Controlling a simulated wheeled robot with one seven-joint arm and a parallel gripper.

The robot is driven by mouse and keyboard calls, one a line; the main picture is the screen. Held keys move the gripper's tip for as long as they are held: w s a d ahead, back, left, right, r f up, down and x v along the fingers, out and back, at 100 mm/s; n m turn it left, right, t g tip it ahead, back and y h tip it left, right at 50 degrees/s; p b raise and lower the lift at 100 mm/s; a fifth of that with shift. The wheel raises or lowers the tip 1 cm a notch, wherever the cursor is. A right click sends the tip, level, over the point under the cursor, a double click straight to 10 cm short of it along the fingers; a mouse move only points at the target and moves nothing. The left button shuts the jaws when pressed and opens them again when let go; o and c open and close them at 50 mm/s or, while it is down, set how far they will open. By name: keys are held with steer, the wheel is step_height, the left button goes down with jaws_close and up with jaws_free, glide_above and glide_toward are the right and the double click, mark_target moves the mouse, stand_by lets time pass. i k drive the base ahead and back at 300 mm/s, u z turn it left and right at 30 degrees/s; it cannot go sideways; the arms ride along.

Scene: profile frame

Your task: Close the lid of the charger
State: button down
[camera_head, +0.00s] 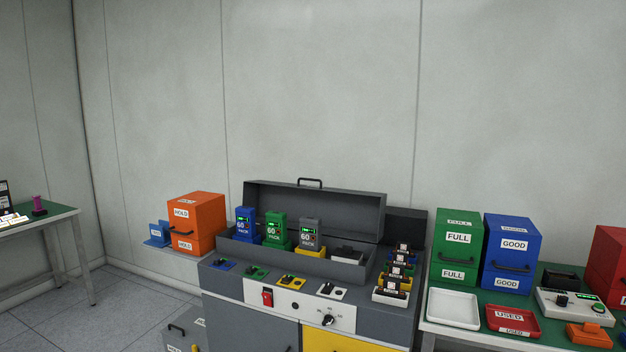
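The charger (262,291) is a dark grey unit in the lower middle of the head view. Its lid (345,206) stands open, hinged up along the back, with a black handle (309,182) on its top edge. In the open trough sit a blue pack (245,222), a green pack (275,230) and a grey pack (310,236), each upright with a lit display. A light grey and black holder (347,256) at the trough's right end appears empty of a pack. My gripper is not in view.
Several labelled plugs (396,281) stand on the charger's right side. An orange HOLD box (194,223) is at the left. Green FULL (459,246) and blue GOOD (511,254) boxes, a white tray (453,308) and a red USED tray (513,320) are on the right table.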

mark_target(353, 214)
steer(key=u, duration=0.6)
steer(key=i, duration=0.75)
steer(key=u, duration=1)
steer(key=i, duration=1.3)
steer(key=z, duration=0.7)
steer(key=i, duration=0.95)
steer(key=z, duration=1.25)
steer(key=i, duration=0.2)
steer(key=u, duration=0.05)
